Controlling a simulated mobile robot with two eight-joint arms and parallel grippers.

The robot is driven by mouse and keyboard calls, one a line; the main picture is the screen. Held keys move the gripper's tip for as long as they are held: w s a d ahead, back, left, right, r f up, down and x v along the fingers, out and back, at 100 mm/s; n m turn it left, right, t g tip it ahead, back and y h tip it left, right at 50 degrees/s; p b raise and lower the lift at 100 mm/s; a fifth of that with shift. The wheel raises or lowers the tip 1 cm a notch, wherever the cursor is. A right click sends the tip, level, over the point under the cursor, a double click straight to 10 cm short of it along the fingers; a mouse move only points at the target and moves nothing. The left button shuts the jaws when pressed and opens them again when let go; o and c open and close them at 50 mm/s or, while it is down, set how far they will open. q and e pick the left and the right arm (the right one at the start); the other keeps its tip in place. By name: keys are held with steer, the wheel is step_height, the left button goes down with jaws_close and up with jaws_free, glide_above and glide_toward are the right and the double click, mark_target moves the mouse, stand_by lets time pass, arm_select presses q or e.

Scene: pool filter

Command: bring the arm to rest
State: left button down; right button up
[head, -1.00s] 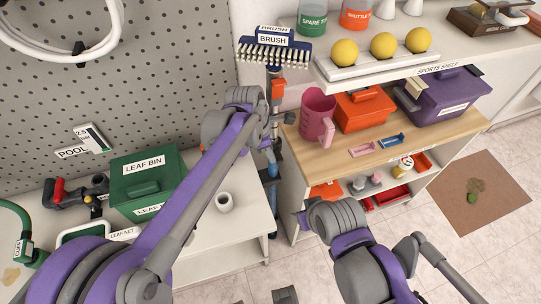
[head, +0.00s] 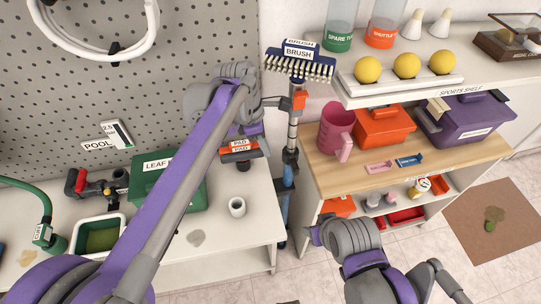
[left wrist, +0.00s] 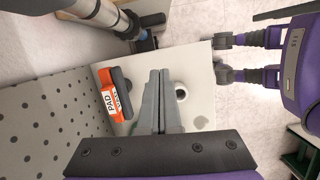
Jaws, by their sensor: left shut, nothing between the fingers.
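My left arm reaches up from the lower left in the head view, and its wrist end is at the pegboard's right edge. The left gripper's fingers are not clear there. In the left wrist view my left gripper (left wrist: 160,76) is shut, its two grey fingers together with nothing between them. The fingers point over the white counter (left wrist: 198,75), between an orange-labelled pad (left wrist: 111,92) and a small white cup (left wrist: 181,91). My right arm's grey and purple links show at the lower right in the head view; I do not make out its gripper.
A brush (head: 299,65) on a pole stands right of my left wrist. The pad also shows beside the arm (head: 239,150). A green leaf bin (head: 150,190) and the cup (head: 237,207) are on the counter.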

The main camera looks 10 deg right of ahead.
arm_select(q)
steer(key=s+a+r+m+t, duration=0.15)
steer(key=s+a+m, duration=0.25)
steer(key=a, duration=0.5)
steer(key=s+a+f+m+t+y+p, duration=0.1)
steer(key=s+a+f+m+t, duration=0.1)
steer(key=s+a+f+m, duration=0.2)
steer(key=s+a+f+m+t+y+p, duration=0.1)
steer(key=s+a+f+m+t, duration=0.1)
steer(key=s+a+f+m, duration=0.3)
steer(key=s+a+m, duration=0.4)
steer(key=s+a, duration=0.2)
steer(key=a, duration=0.2)
steer(key=shift+s+y, duration=0.4)
stand_by(0.5)
